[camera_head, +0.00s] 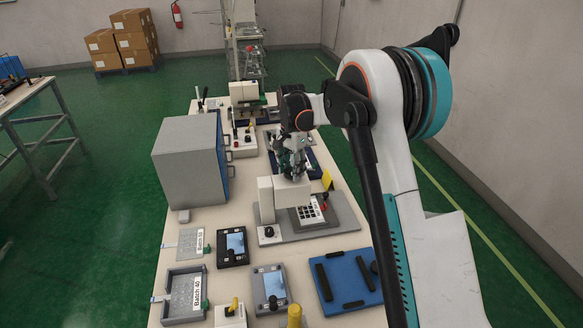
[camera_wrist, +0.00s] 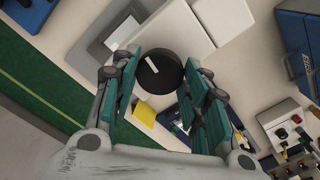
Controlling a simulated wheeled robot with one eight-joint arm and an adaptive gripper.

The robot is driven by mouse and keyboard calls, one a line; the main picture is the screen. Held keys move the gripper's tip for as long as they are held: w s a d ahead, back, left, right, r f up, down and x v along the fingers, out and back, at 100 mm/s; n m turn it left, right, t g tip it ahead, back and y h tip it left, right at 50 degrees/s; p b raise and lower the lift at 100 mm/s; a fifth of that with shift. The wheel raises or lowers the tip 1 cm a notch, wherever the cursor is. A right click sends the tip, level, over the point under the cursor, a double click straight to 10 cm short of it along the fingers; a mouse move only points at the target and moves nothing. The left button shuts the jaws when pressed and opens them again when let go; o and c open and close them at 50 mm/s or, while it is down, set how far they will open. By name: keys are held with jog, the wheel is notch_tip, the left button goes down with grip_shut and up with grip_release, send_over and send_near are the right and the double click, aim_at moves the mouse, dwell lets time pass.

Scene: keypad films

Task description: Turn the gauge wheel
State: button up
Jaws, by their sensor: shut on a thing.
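The gauge wheel is a round black knob (camera_wrist: 160,72) with a short white mark, on top of a white block in the wrist view. In the head view my gripper (camera_head: 292,164) points down at the top of the white gauge stand (camera_head: 267,200). The wheel itself is hidden there behind the fingers. The stand rises from a grey base (camera_head: 345,214) with a dark keypad-like plate (camera_head: 307,214).
A large grey cabinet (camera_head: 185,160) stands left of the stand. A yellow tab (camera_head: 327,179) is close to my gripper's right. Small devices (camera_head: 233,246) and a blue tray (camera_head: 345,280) lie nearer on the cream bench. White equipment (camera_head: 243,92) stands behind.

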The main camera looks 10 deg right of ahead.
aim_at(291, 171)
jog(key=shift+m, duration=1.1)
jog(key=o, duration=1.1)
notch_tip(291, 171, up, 12)
jog(key=shift+f, duration=0.1)
